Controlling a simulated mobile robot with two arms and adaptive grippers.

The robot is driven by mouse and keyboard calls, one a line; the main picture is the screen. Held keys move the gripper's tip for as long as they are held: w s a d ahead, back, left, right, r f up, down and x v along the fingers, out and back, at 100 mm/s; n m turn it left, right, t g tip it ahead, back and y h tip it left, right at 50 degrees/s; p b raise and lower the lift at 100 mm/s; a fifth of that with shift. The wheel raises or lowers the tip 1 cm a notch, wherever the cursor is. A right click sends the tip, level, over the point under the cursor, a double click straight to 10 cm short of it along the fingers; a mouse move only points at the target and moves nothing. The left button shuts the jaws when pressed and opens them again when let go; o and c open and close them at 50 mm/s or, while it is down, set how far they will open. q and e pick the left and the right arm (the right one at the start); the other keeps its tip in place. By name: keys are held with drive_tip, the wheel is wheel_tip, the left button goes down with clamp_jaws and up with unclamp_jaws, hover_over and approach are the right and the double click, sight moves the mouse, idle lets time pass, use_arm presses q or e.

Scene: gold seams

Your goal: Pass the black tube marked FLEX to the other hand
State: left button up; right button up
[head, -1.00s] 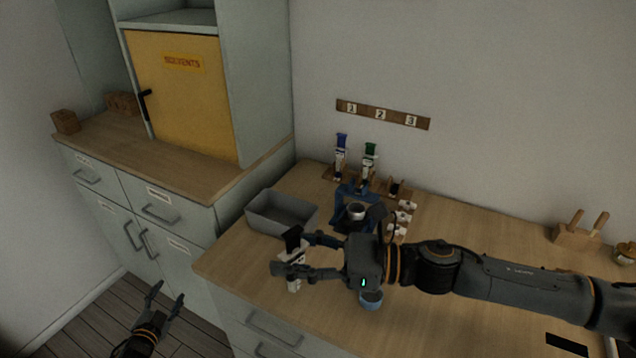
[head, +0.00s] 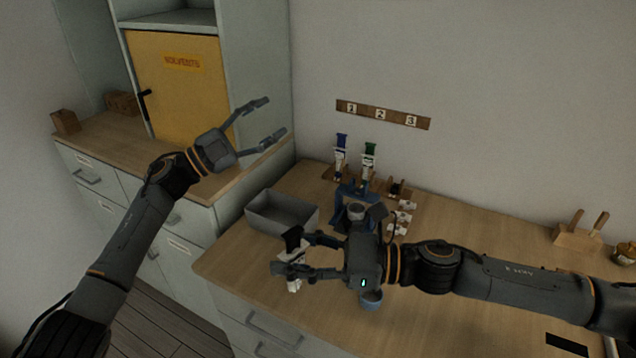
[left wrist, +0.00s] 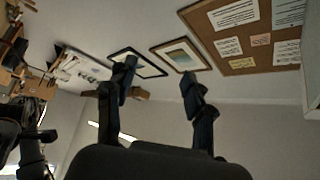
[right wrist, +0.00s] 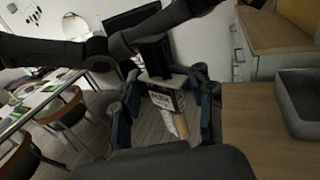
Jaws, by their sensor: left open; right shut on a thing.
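The black tube marked FLEX (head: 293,240) has a black top and a white labelled body. It also shows in the right wrist view (right wrist: 162,95), between the fingers. My right gripper (head: 292,254) is shut on it and holds it near the counter's front edge, in front of the grey bin. My left gripper (head: 275,120) is open and empty, raised in front of the yellow cabinet, above and left of the tube and apart from it. Its open fingers show in the left wrist view (left wrist: 158,85) with nothing between them.
A grey bin (head: 262,222) stands on the wooden counter (head: 470,240). Behind it, a rack holds a blue-topped tube (head: 341,145) and a green-topped tube (head: 369,155). A blue stand with a cup (head: 356,209) is near my right gripper. A wooden block with handles (head: 577,235) stands at right.

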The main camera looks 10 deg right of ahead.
use_arm(q)
drive_tip(key=s+d+r+m+g+y, duration=0.1)
drive_tip(key=s+d+r+m+g, duration=0.5)
drive_tip(key=s+d+r+g, duration=0.3)
drive_tip(key=s+d+m+g+y, duration=0.3)
drive_tip(key=s+d+y, duration=0.4)
drive_tip(key=s, duration=0.7)
drive_tip(key=n+t+y, duration=0.6)
drive_tip(key=t+y, duration=0.3)
drive_tip(key=y, duration=0.6)
approach(296, 232)
drive_tip(key=x, duration=1)
drive_tip(key=shift+w+f, duration=0.1)
drive_tip(key=shift+f, duration=0.2)
drive_tip(key=shift+c, duration=0.2)
